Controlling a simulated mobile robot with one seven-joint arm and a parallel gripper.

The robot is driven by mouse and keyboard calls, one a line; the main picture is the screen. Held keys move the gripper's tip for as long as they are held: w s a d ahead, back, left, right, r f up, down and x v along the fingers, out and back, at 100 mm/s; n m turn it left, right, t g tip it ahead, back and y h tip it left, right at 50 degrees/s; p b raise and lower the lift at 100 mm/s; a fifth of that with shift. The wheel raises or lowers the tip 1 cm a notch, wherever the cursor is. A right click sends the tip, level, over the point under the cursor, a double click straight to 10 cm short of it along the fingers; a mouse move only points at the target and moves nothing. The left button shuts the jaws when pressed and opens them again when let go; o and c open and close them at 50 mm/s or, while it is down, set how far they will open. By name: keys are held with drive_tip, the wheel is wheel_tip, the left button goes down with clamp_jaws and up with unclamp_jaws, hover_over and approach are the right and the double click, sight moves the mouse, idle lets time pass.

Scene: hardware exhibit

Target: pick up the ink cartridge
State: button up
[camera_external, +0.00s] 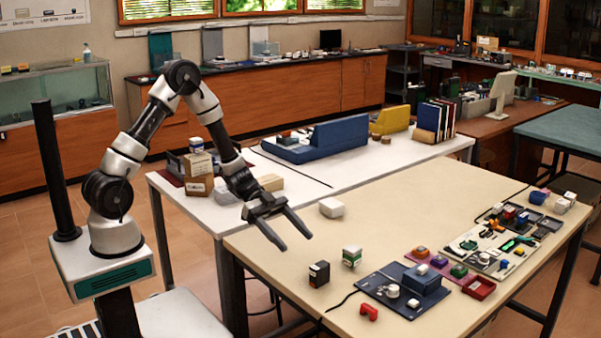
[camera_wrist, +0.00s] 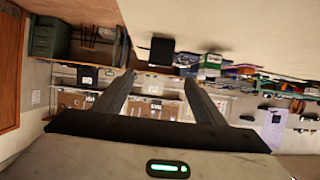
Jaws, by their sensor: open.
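The ink cartridge appears to be the small black box (camera_external: 319,274) standing upright near the left front edge of the beige table (camera_external: 420,205). A dark box that looks like it shows in the wrist view (camera_wrist: 161,51), beyond and roughly between the fingertips. My gripper (camera_external: 296,242) is open and empty. It hangs over the table's left edge, above and left of the black box, and is apart from it. In the wrist view my gripper (camera_wrist: 160,76) has both fingers spread with nothing between them.
A white and green box (camera_external: 352,256) stands close right of the black box. A white block (camera_external: 331,208) lies behind. A blue tray with parts (camera_external: 380,286) and a red piece (camera_external: 369,312) lie to the right. The table's middle is clear.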

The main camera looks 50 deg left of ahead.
sight(318, 263)
drive_tip(key=b+x, duration=0.2)
drive_tip(key=x, duration=0.9)
drive_tip(key=shift+f, duration=0.15)
drive_tip(key=b+x, duration=0.1)
drive_tip(key=x, duration=0.1)
drive_tip(key=b+x, duration=0.1)
drive_tip(key=x, duration=0.2)
drive_tip(key=shift+f, duration=0.4)
drive_tip(key=c, duration=1.1)
drive_tip(key=shift+r, duration=0.1)
